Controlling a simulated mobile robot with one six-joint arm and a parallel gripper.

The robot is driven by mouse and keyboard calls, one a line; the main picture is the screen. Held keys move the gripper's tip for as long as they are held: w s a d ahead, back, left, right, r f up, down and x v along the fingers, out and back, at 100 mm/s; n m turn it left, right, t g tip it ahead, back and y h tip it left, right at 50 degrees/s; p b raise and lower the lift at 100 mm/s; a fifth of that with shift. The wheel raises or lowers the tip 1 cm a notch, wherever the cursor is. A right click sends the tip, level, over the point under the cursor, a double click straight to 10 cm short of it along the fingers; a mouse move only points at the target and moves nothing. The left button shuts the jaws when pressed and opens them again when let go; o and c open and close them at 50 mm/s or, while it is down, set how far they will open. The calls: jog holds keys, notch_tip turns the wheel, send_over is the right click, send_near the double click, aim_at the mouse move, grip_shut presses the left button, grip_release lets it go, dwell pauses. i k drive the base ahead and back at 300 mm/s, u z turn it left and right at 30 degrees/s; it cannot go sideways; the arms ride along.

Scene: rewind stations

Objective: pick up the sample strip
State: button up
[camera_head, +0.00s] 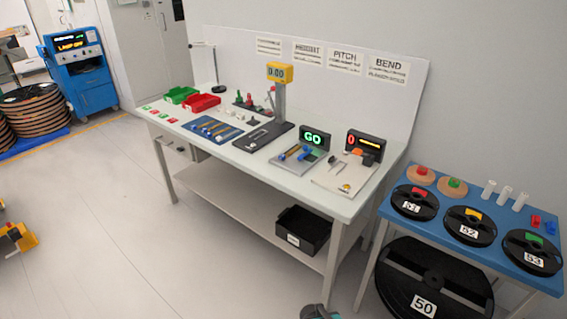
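A blue mat (203,125) lies on the workbench with several thin, light-coloured strips across it. The sample strip may be among them, but at this size I cannot tell it apart. A dark rounded piece with a teal patch shows at the bottom edge of the picture and may be part of my arm. No gripper fingers show, and nothing visible is touching the strips.
The workbench (335,203) also bears a black gauge stand (281,105), red bin (201,103), green bin (180,95) and GO display (315,138). A black crate (302,229) sits on its lower shelf. A blue reel table (452,199) stands right. Front-left floor is mostly clear.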

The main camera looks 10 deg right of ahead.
aim_at(282, 157)
jog(key=u, duration=0.4)
jog(key=k, duration=1.15)
jog(key=u, duration=0.25)
jog(key=i, duration=1.3)
jog(key=u, duration=0.7)
jog(key=i, duration=0.65)
jog(key=u, duration=0.5)
